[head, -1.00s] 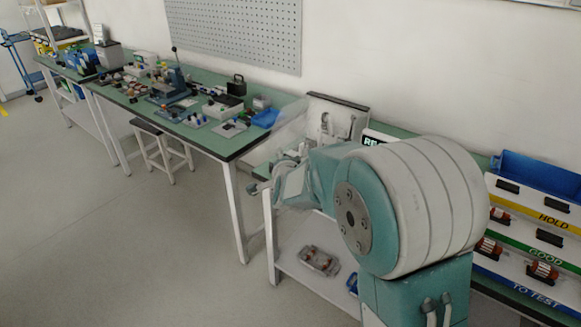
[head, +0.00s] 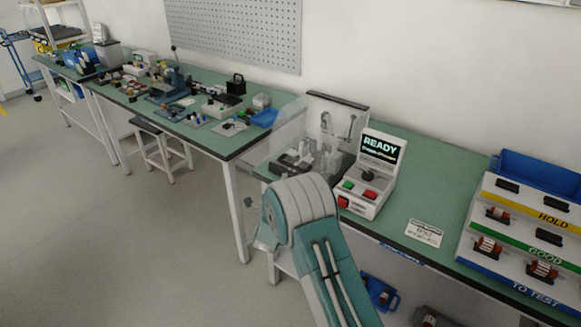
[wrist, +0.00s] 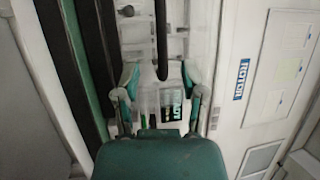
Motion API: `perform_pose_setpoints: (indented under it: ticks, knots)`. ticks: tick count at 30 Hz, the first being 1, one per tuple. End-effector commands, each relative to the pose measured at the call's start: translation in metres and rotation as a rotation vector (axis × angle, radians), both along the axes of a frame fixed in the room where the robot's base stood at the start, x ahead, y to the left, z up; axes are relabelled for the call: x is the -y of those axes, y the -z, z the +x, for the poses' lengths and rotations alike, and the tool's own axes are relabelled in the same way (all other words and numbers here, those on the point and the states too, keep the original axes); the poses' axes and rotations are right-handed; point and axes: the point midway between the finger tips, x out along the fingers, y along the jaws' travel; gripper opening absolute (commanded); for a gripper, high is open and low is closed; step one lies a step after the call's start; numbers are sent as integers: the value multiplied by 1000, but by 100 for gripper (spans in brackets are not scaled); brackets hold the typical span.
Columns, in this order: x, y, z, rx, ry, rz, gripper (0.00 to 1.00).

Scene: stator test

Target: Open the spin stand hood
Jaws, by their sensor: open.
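The spin stand (head: 338,103) stands at the end of the green bench, with a dark top edge and pale fittings inside. Its clear hood (head: 288,128) shows only as a faint see-through panel at its left; I cannot tell surely whether it is raised. In the head view my gripper is hidden behind my own arm in front of the stand. In the wrist view my gripper (wrist: 160,90) is open, its two teal fingers apart. A dark bar (wrist: 161,40) lies ahead, between and beyond the fingertips; contact cannot be told.
A control box with a READY screen (head: 382,148) and coloured buttons stands right of the stand. Farther right are a white card (head: 424,232), a labelled rack (head: 520,233) and a blue bin (head: 540,172). The left bench (head: 215,143) is crowded with small items.

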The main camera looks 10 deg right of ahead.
Motion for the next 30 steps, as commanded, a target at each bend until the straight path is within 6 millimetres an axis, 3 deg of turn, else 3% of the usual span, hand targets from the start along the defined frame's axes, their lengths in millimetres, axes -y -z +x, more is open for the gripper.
perform_pose_setpoints:
  ticks: [6, 12, 24, 27, 28, 30]
  knots:
    - [17, -7, 39, 1, 2, 0, 54]
    - [26, -12, 63, 0, 1, -1, 54]
    - [29, -13, 71, -2, -1, -2, 54]
    - [28, -13, 71, -2, -1, -2, 9]
    - [28, -13, 71, -2, -1, -2, 0]
    - [28, -13, 71, -2, -1, -2, 0]
